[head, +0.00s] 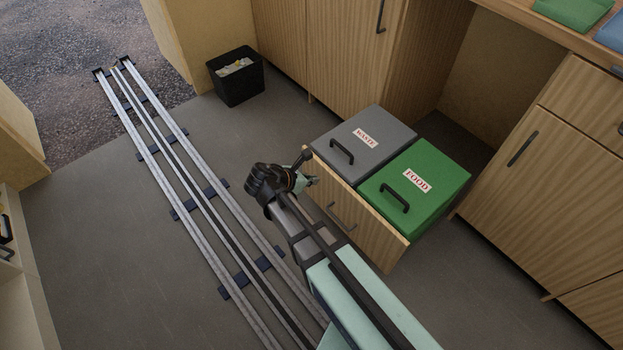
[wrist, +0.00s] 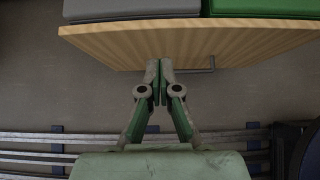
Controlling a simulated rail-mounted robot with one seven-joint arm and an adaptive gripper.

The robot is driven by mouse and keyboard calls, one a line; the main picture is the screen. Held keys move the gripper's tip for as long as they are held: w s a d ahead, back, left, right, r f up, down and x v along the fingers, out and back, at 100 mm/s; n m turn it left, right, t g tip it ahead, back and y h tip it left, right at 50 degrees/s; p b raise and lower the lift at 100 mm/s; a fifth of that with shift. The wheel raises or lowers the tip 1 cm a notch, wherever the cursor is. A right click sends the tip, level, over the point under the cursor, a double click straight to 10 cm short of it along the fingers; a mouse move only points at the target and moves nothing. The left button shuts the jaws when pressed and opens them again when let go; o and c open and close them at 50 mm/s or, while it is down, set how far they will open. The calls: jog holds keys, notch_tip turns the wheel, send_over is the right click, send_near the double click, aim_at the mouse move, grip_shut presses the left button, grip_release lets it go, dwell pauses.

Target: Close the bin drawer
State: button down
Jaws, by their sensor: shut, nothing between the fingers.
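The bin drawer stands pulled out from the wooden cabinets, with a light wooden front panel (head: 355,212) facing the rails. It holds a grey bin marked WASTE (head: 365,140) and a green bin marked FOOD (head: 425,185), both lidded with black handles. In the wrist view the front panel (wrist: 190,44) spans the top, with a dark bar handle (wrist: 205,70) on its face. My gripper (wrist: 160,65) is shut and empty, its tips at the panel's lower part beside the handle. I cannot tell whether they touch it. In the head view my wrist partly hides the panel's left end.
Floor rails (head: 190,190) run along the left. A black waste basket (head: 237,77) with litter stands by the cabinets at the back. A closed cabinet (head: 560,165) stands right of the drawer, below a counter with folded cloths (head: 572,12). The grey floor between is clear.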

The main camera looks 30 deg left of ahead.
aim_at(339, 173)
jog(key=x, duration=0.3)
jog(key=b+x, duration=0.1)
jog(key=x, duration=0.2)
jog(key=w+r+b+x, duration=0.1)
jog(key=x, duration=0.1)
jog(key=shift+w+d+f, duration=0.2)
jog(key=shift+d+f, duration=0.1)
jog(key=shift+w+d+r, duration=0.1)
jog(key=shift+w+d, duration=0.2)
jog(key=shift+w, duration=0.5)
jog(key=shift+w, duration=0.1)
